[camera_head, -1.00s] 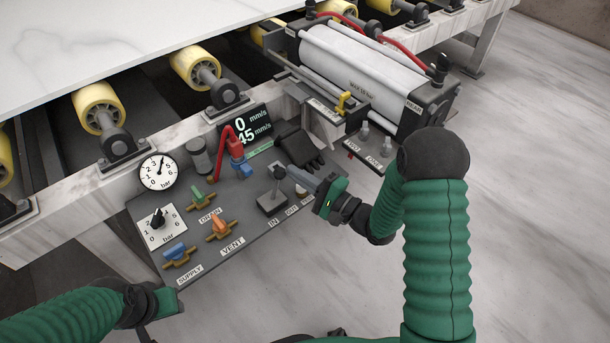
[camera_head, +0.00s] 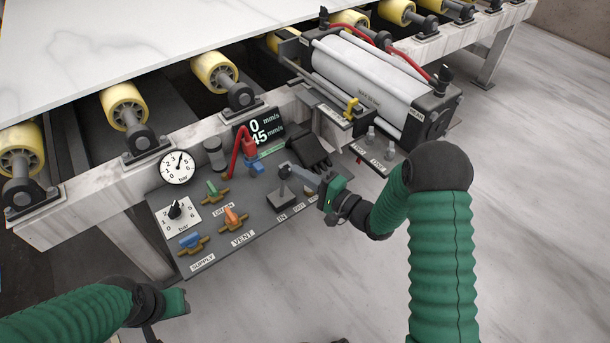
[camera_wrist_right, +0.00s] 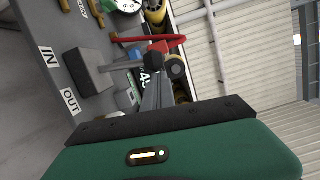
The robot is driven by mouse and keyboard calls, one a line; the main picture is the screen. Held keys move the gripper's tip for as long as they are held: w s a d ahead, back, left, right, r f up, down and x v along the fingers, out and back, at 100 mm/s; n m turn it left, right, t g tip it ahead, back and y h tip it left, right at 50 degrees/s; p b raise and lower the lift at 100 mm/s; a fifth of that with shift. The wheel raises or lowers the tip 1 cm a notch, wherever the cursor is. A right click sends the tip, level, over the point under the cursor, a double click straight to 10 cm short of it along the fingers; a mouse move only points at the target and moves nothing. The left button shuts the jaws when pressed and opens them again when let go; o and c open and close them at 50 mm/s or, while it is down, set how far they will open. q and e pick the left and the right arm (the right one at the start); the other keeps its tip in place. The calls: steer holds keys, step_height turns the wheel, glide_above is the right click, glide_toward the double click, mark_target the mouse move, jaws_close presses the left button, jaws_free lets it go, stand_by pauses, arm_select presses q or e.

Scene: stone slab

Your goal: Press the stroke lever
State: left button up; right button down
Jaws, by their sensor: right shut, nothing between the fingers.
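The stroke lever (camera_head: 283,186) stands on a dark block on the grey control panel, above the IN and OUT labels. It has a thin shaft and a dark round knob. My right gripper (camera_head: 293,168) is shut and empty, with its fingertips at the knob from the right; I cannot tell whether they touch. In the right wrist view, the shut fingers (camera_wrist_right: 157,70) reach up to the knob, and the lever's shaft (camera_wrist_right: 125,64) runs left to its block. My left gripper (camera_head: 178,301) is at the lower left, away from the panel; its fingers are not clear.
The panel also holds a gauge (camera_head: 177,167), a pressure dial (camera_head: 174,210), blue, orange (camera_head: 235,217) and green valves, a red lever (camera_head: 240,150) and a speed display (camera_head: 258,131). Floor in front is clear.

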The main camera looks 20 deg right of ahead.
mark_target(284, 176)
steer(key=a+n+p, duration=0.1)
steer(key=a+r+n+p, duration=0.1)
steer(key=p, duration=0.1)
steer(key=shift+s+a+r, duration=0.2)
steer(key=shift+s+r, duration=0.05)
steer(key=shift+s, duration=0.1)
steer(key=shift+s+a+n+g+h+p, duration=0.15)
steer(key=shift+s+a+n+g+p, duration=0.05)
steer(key=shift+a+n+p, duration=0.25)
steer(key=shift+s+a+n+g+h+p, duration=0.2)
steer(key=shift+a+n+p, duration=0.15)
steer(key=shift+n, duration=0.2)
steer(key=shift+s+a+f+p, duration=0.1)
steer(key=shift+a+p, duration=0.3)
steer(key=shift+a, duration=0.2)
steer(key=shift+s+a+f, duration=0.1)
steer(key=shift+f, duration=0.05)
